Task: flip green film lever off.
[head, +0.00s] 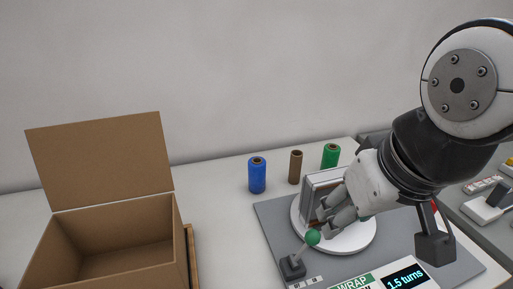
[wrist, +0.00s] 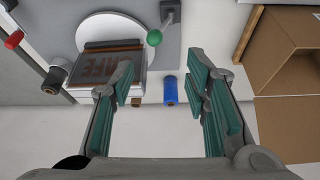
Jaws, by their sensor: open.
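The lever has a green ball knob (head: 313,237) on a thin metal stalk, which leans up and to the right from a dark base (head: 292,267) at the front of the grey wrapping machine. In the wrist view the green knob (wrist: 154,38) shows above and between my fingers, with its base (wrist: 171,10) near the top edge. My gripper (head: 331,213) is open and empty, just above and right of the knob in the head view. In the wrist view the fingers of my gripper (wrist: 162,70) stand wide apart, not touching the knob.
A framed panel (wrist: 112,68) stands on the white turntable (head: 350,244), close to my fingers. Blue (head: 257,176), brown (head: 295,167) and green (head: 331,156) rolls stand behind. An open cardboard box (head: 100,213) is at left. The display (head: 404,279) reads 1.5 turns.

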